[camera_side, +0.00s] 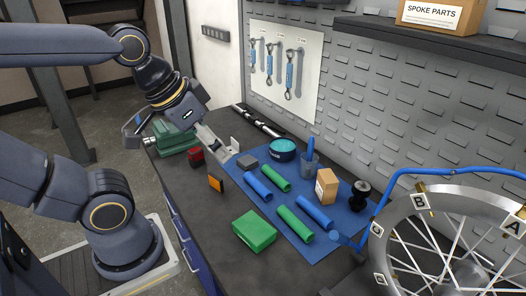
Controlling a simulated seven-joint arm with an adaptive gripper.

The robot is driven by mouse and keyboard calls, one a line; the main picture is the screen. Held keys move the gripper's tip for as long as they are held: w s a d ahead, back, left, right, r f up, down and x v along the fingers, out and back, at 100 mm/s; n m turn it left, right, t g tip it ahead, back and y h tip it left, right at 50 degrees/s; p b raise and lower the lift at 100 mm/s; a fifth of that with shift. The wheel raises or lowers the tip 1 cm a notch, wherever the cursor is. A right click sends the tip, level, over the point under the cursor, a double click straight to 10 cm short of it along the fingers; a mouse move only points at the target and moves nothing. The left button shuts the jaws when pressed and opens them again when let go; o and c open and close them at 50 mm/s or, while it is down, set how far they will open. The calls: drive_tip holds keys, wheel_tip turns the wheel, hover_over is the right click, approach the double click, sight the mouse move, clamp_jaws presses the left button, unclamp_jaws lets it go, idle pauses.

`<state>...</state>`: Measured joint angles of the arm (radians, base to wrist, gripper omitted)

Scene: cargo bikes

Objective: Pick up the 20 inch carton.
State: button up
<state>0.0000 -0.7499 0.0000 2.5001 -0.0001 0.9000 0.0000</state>
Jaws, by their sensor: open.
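A small brown cardboard carton (327,186) with a pale label stands upright on the blue mat (328,246), toward its right end. The label is too small to read. My gripper (230,149) is at the left end of the mat, above the bench, pointing down and right. It is open and appears empty, well to the left of the carton and apart from it.
Blue and green tubes (290,222) lie between my gripper and the carton. A grey cup (308,164), a teal round tin (282,150) and a black part (360,195) stand near the carton. A green box (255,231) sits in front; a spoked wheel (460,245) stands at right.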

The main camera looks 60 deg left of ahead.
drive_tip(key=o, duration=0.5)
